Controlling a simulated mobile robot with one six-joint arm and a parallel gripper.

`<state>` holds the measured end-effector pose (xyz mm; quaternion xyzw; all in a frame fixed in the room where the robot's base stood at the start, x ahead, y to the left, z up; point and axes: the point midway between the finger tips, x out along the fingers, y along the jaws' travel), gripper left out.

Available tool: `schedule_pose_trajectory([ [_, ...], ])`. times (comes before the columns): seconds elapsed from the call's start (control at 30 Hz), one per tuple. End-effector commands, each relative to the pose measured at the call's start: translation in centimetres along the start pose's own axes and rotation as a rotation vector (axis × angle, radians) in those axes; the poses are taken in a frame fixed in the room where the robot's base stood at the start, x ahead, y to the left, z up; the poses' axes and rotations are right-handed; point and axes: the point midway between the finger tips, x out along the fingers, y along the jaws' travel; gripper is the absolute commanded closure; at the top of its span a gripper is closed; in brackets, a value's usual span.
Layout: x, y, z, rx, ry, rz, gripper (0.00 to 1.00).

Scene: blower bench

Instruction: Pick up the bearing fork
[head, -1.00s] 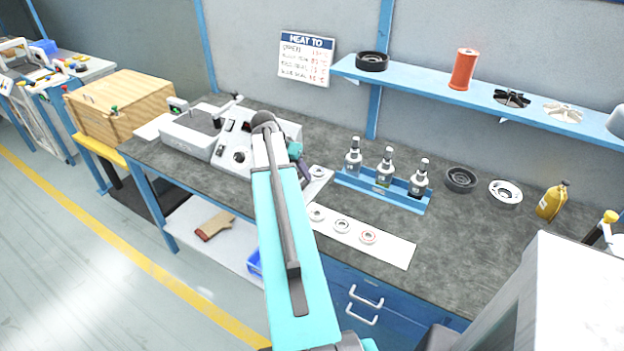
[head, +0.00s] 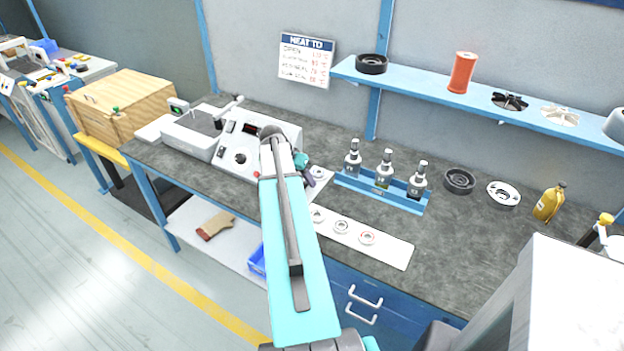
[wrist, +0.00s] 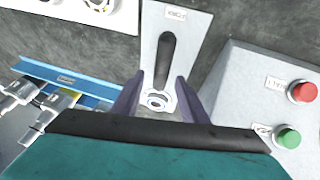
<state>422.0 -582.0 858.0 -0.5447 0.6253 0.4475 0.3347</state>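The bearing fork (wrist: 167,62) has a dark handle and a light, ring-like end. In the wrist view it lies on a pale labelled plate (wrist: 185,22). My gripper (wrist: 158,88) is open, with its two purple fingers on either side of the fork's ring end and nothing held between them. Whether the fingers touch the fork or hover above it I cannot tell. In the head view my gripper (head: 306,167) is beside the grey control box, over the plate (head: 321,174). The arm and gripper mostly hide the fork there.
A control box with red and green buttons (wrist: 280,95) stands close right of the fingers in the wrist view. A blue rack with several bottles (head: 400,198) stands to the right in the head view. A white strip with rings (head: 385,250) lies in front of it.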

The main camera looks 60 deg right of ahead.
Motion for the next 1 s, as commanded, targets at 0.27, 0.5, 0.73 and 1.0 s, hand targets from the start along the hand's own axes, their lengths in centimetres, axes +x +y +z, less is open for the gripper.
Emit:
schedule_pose_trajectory([
  [0.27, 0.81, 0.04, 0.02, 0.001, 0.0, 0.0, 0.61],
  [0.5, 0.79, 0.04, 0.02, 0.001, 0.0, 0.0, 0.61],
  [0.73, 0.78, 0.06, 0.01, 0.001, 0.0, 0.0, 0.64],
  [1.0, 0.79, 0.07, 0.0, 0.001, 0.0, 0.001, 1.0],
])
